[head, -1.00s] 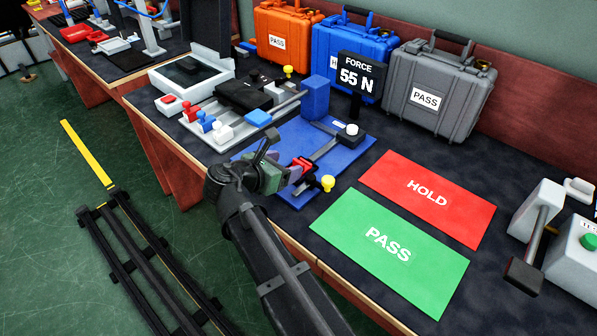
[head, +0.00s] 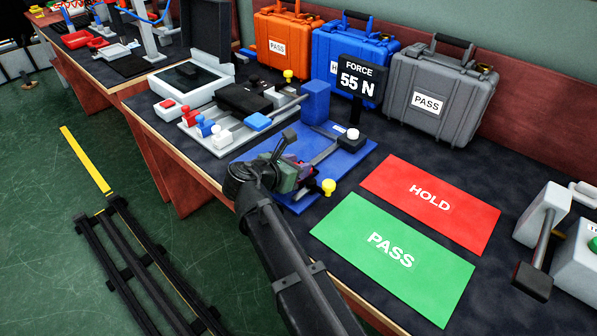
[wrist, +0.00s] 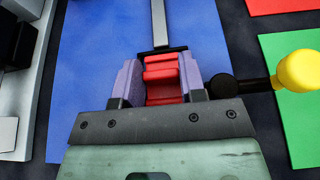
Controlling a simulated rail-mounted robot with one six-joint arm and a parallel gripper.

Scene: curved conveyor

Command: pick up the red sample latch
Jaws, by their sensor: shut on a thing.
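The red sample latch (wrist: 162,78) shows in the wrist view between the two purple fingers of my gripper (wrist: 162,88). The fingers are shut on it. Its far end lies against the dark end of a grey bar on the blue fixture plate (wrist: 90,60). In the head view my gripper (head: 300,175) is over the front part of the blue fixture plate (head: 348,158), and the latch is mostly hidden by it. A black clamp with a yellow knob (wrist: 298,70) stands just right of the gripper; the knob also shows in the head view (head: 329,187).
A red HOLD mat (head: 430,200) and a green PASS mat (head: 385,262) lie flat to the right. A force display (head: 357,82) reads 55 N behind the fixture. Orange, blue and grey cases (head: 440,95) stand at the back. A tray of small parts (head: 195,130) is at left.

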